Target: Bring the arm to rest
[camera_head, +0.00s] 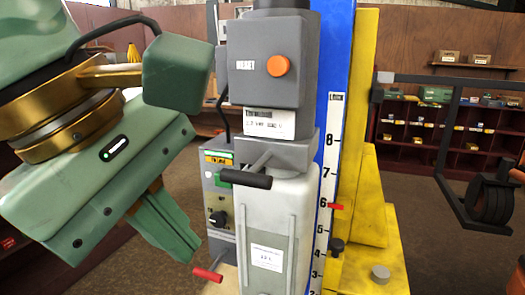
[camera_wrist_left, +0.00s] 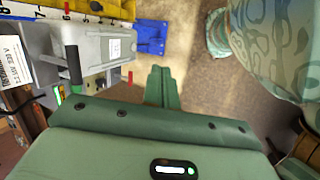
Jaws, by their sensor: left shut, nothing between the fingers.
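My left gripper (camera_head: 160,222) is green and hangs at the left in the head view, pointing down and to the right. Its fingers are shut together with nothing between them. It also shows in the left wrist view (camera_wrist_left: 162,75), over bare floor. The gripper is apart from the grey lift unit (camera_head: 280,220), which stands to its right with a black-gripped lever (camera_head: 246,179). A red-handled lever (camera_head: 208,274) sticks out low on the unit, near the fingers in the picture. My right gripper is not in view.
A control box (camera_head: 219,200) with a black knob is beside the grey unit. Behind are a blue column with a number scale (camera_head: 330,170) and a yellow frame (camera_head: 372,200). Shelves (camera_head: 470,140) line the back wall. A dark metal frame (camera_head: 450,85) stands right. Brown floor (camera_wrist_left: 215,85) is open.

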